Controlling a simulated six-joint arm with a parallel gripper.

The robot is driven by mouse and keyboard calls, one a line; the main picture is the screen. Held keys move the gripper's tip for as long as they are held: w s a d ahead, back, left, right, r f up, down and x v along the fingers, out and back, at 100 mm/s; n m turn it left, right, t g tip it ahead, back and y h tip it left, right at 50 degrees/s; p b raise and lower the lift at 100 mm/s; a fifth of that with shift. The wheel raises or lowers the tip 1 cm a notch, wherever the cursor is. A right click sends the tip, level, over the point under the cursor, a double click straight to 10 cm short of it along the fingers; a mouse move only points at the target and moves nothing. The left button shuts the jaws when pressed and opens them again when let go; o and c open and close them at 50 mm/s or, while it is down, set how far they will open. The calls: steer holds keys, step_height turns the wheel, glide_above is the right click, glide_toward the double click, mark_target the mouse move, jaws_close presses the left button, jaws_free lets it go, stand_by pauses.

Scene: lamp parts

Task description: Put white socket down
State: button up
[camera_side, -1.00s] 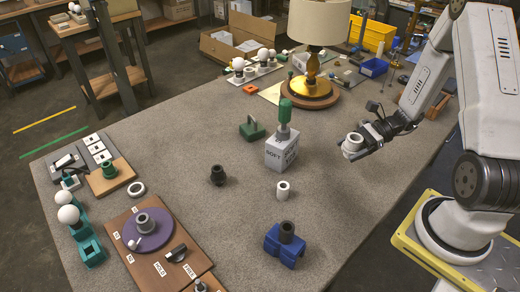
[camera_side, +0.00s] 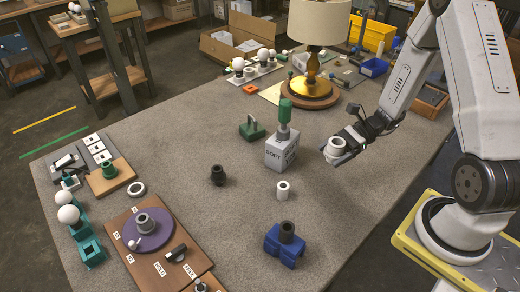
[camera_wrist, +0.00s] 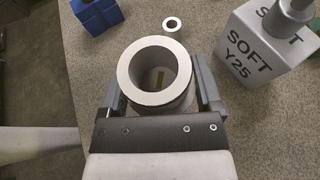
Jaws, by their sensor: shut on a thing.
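The white socket (camera_side: 336,147) is a short, thick-walled white ring with a wide hole. My gripper (camera_side: 345,149) is shut on it and holds it above the grey table (camera_side: 215,110), at the right side in the side view. In the wrist view the socket (camera_wrist: 155,77) is upright between the two fingers of my gripper (camera_wrist: 155,90), one on each side. I look down through its open top. Its lower part is partly hidden by its rim and the gripper.
A small white ring-shaped cylinder (camera_side: 283,190) and a blue block (camera_side: 285,245) with a dark ring stand nearer the front. A lamp (camera_side: 311,60) stands at the back. Table around the cylinder is clear.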

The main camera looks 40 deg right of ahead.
steer(key=s+a+r+n+g, duration=0.1)
steer(key=a+n+g, duration=0.1)
steer(key=a, duration=0.6)
steer(key=s+a+n+g, duration=0.2)
steer(key=a, duration=0.6)
steer(key=s+a+r+n+g, duration=0.1)
steer(key=s+a+n+g, duration=0.1)
steer(key=a, duration=0.6)
steer(key=shift+a+r+g, duration=0.2)
steer(key=shift+r+g, duration=0.1)
steer(key=shift+g, duration=0.2)
steer(key=shift+w, duration=0.15)
steer(key=w+a+f, duration=0.1)
steer(key=w+f, duration=0.1)
steer(key=w, duration=0.1)
steer(key=w+a+f, duration=0.2)
steer(key=w+f, duration=0.1)
steer(key=w, duration=0.1)
steer(key=w+a+f, duration=0.2)
steer(key=w+f, duration=0.1)
steer(key=w, duration=0.1)
steer(key=shift+w+a+f, duration=0.15)
steer(key=shift+a+f, duration=0.05)
steer(key=shift+f, duration=0.05)
steer(key=shift+w+a+f, duration=0.15)
steer(key=shift+w+f, duration=0.25)
steer(key=shift+f, duration=0.05)
